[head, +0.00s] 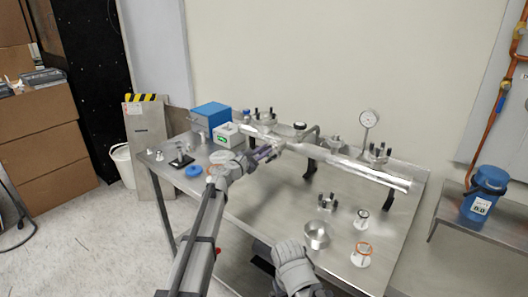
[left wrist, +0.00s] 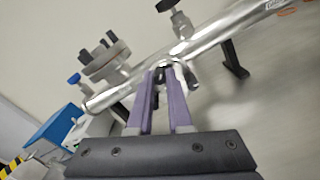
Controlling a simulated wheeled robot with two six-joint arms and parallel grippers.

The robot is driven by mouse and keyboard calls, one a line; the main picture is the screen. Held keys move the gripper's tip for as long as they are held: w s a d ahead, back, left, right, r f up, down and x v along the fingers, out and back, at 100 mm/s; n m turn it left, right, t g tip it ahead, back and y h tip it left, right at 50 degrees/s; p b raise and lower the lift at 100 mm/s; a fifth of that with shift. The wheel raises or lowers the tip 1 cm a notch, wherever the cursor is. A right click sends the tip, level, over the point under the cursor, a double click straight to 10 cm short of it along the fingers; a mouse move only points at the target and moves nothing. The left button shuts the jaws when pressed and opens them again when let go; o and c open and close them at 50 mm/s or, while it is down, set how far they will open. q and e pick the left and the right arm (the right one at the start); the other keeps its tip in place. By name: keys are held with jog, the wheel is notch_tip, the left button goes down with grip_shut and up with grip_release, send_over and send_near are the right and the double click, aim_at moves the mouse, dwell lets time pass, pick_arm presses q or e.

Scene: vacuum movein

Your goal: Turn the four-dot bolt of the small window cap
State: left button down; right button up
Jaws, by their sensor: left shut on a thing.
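My left gripper (head: 268,152) reaches the near side of the silver pipe (head: 345,172) on the steel table. In the left wrist view its purple fingers (left wrist: 164,72) are close together at a short stub (left wrist: 188,76) on the pipe's near side. They are shut on a small part there, mostly hidden between the tips. No dot marks can be made out, so I cannot tell which bolt it is. A bolted flange cap (left wrist: 106,56) stands on the pipe's far-left part.
A blue canister (head: 485,193) stands at right. The table's middle has free room.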

pick_arm(q)
jog(key=c, duration=0.8)
grip_release()
jog(key=shift+c, duration=0.2)
jog(key=v, duration=0.7)
jog(key=shift+s+a, duration=0.25)
jog(key=shift+s, duration=0.05)
